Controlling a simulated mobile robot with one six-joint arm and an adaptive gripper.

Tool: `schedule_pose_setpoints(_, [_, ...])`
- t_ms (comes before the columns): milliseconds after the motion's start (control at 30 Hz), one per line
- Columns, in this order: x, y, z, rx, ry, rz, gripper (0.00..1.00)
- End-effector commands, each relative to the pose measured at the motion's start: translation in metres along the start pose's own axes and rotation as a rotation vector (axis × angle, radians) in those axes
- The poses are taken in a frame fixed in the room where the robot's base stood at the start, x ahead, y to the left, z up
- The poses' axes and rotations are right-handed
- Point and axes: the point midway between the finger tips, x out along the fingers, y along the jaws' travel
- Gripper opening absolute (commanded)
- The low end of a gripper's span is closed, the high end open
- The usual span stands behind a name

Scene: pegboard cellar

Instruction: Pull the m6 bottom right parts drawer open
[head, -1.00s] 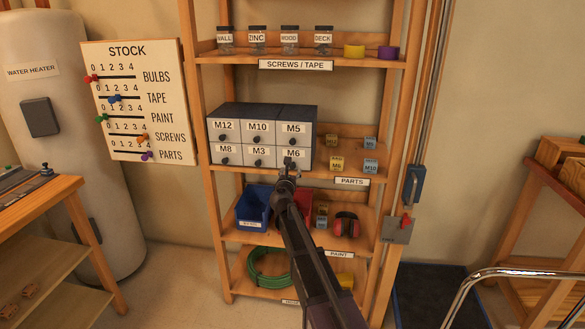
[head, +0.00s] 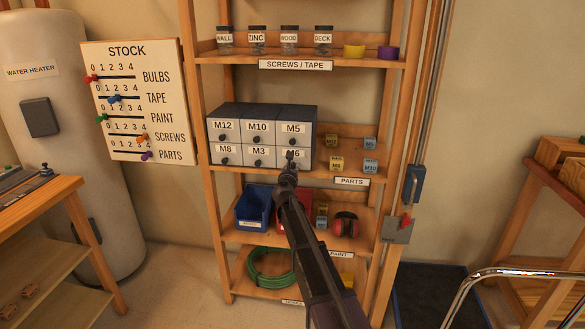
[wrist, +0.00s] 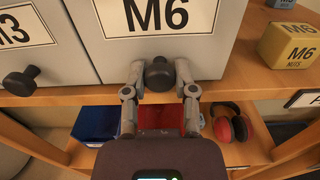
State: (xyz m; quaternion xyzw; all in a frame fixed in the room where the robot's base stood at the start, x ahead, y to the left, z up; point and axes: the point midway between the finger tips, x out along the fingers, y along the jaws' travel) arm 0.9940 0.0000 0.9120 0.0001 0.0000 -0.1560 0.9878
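The M6 drawer (head: 304,159) is the bottom right one in the grey parts cabinet (head: 239,112). Its front fills the top middle of the wrist view (wrist: 205,50) and looks flush with its neighbour. Its dark round knob (wrist: 158,74) sits low on the front, below the M6 label. My gripper (wrist: 159,68) is open, with one finger on each side of the knob and only narrow gaps visible. In the head view my gripper (head: 291,160) covers the knob and part of the label.
The M3 drawer knob (wrist: 22,80) is left of my gripper. A yellow M6 box (wrist: 290,45) stands right of the cabinet. Below are a blue bin (head: 252,208), a red bin and red earmuffs (head: 345,224). Space in front of the shelf looks clear.

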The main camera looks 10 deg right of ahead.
Motion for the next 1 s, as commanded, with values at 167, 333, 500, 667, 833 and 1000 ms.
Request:
schedule_pose_setpoints(167, [0.000,0.000,0.000,-0.001,0.000,0.000,0.00])
schedule_pose_setpoints(333, [-0.009,0.000,0.000,-0.001,0.000,0.000,0.00])
schedule_pose_setpoints(500, [-0.036,-0.001,0.000,0.000,0.000,0.001,0.00])
schedule_pose_setpoints(667, [-0.074,-0.002,0.000,0.000,0.000,0.002,0.00])
schedule_pose_setpoints(833, [-0.115,-0.002,0.000,0.000,0.000,0.001,0.00])
schedule_pose_setpoints(1000, [-0.142,-0.001,0.000,0.000,0.000,0.000,0.00])
